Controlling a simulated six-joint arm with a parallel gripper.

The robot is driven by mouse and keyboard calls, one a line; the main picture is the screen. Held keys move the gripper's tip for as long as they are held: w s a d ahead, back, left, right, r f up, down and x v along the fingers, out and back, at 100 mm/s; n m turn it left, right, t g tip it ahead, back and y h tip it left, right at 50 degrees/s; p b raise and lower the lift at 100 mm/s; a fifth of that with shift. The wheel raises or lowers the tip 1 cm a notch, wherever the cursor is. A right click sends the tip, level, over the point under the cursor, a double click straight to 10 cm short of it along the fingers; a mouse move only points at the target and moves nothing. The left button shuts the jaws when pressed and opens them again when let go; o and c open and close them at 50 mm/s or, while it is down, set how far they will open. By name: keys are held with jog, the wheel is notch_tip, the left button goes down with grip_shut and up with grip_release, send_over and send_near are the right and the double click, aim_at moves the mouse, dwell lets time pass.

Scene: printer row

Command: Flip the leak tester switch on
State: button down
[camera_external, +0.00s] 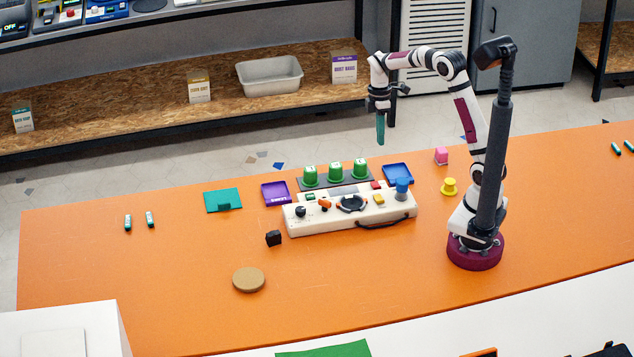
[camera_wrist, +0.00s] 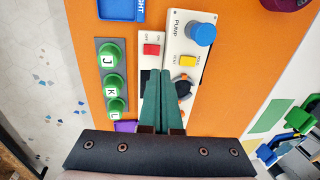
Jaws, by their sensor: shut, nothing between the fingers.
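The leak tester (camera_external: 340,221) is a long white box in the middle of the orange table. Near its right end, at the back, is a red switch (camera_external: 376,185). In the wrist view the red switch (camera_wrist: 151,50) sits on a white panel between OFF and ON labels; I cannot tell which way it is set.
The front table is mostly clear.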

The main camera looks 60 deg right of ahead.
aim_at(381, 186)
jog(key=f, duration=0.4)
jog(key=s+a+f, duration=0.1)
jog(key=f, duration=0.8)
jog(key=shift+s+a+f, duration=0.35)
jog(key=shift+a, duration=0.05)
jog(key=shift+s+a+f, duration=0.1)
jog(key=shift+f, duration=0.1)
jog(key=shift+w+d+r, duration=0.2)
jog(key=shift+w+d, duration=0.35)
jog(key=shift+d, duration=0.05)
